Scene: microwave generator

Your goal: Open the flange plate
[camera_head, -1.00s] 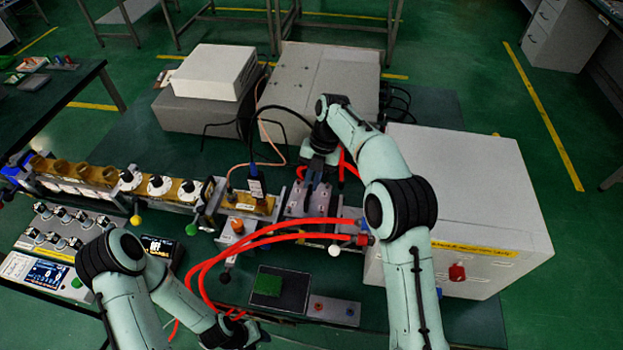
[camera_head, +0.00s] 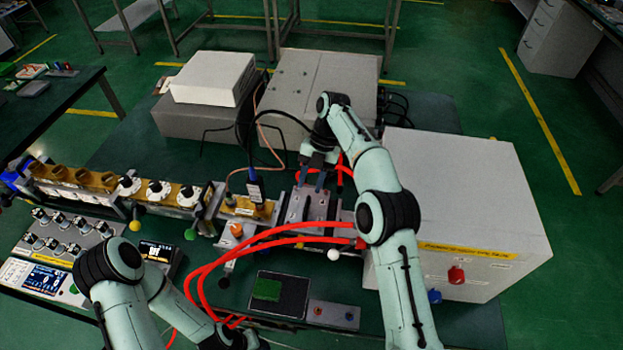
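The flange plate appears to be among the grey metal plates (camera_head: 318,207) in the middle of the bench-top waveguide line, between the brass section on the left and the big white box on the right. Which plate it is, I cannot tell for sure. My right gripper (camera_head: 312,180) hangs over the back end of these plates, fingers pointing down. Its two dark fingers show apart with nothing seen between them. Whether they touch a plate is unclear. My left gripper (camera_head: 235,340) is low at the bottom edge, partly cut off, and its fingers are hidden.
Red hoses (camera_head: 270,240) curve across the front of the plates. A white box (camera_head: 460,190) with red and blue knobs stands right. A brass waveguide row (camera_head: 110,182) runs left. Grey cabinets (camera_head: 325,85) stand behind. A dark pad with a green patch (camera_head: 280,294) lies in front.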

